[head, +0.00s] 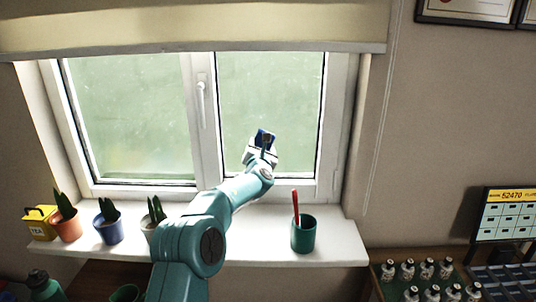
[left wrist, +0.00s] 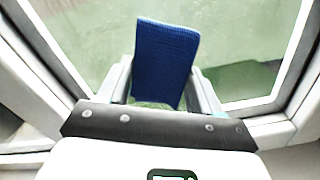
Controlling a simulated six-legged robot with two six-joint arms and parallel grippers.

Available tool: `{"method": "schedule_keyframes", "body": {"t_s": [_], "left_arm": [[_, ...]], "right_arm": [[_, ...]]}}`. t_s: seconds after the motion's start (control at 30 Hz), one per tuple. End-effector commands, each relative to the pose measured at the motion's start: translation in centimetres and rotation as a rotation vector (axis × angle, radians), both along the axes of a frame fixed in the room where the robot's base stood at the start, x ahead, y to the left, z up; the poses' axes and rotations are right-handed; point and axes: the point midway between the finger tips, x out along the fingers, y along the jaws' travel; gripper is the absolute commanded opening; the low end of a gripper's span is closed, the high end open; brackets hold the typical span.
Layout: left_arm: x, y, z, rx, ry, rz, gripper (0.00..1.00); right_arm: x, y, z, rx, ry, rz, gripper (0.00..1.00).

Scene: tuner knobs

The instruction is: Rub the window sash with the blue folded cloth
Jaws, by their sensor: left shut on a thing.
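My left gripper (head: 262,147) is raised in front of the right window pane. It is shut on the blue folded cloth (head: 266,135), which stands up between the fingers. In the left wrist view the blue cloth (left wrist: 166,55) rises from between the fingertips, with the glass behind it. I cannot tell whether the cloth touches the window. The white window sash (head: 204,130) frames two hazy green panes and has a handle in the middle. The right gripper is not in view.
On the white sill (head: 335,247) stand a yellow tea tin (head: 41,222), several potted plants, including a blue pot (head: 108,230), and a green cup (head: 304,235) holding a red stick. A blind (head: 190,28) hangs above. Small bottles (head: 426,269) stand at the lower right.

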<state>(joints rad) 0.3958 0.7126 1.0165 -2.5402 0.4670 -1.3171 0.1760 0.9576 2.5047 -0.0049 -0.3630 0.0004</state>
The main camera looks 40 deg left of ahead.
Motion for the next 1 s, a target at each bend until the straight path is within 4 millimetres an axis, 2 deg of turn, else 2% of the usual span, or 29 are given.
{"method": "schedule_keyframes", "body": {"t_s": [0.33,0.67,0.83,1.0], "left_arm": [[-0.2,0.0,0.0,0.0,0.0,0.0,0.26],[-2.6,-2.0,-0.5,0.0,-0.002,-0.002,0.26],[-4.0,-3.2,-0.2,0.0,-0.002,-0.002,0.26],[-4.7,-3.8,0.0,0.0,0.0,0.0,0.26]], "right_arm": [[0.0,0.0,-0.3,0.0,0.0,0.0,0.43],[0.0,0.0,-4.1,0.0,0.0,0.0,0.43],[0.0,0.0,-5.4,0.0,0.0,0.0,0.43],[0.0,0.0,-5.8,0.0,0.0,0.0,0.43]]}}
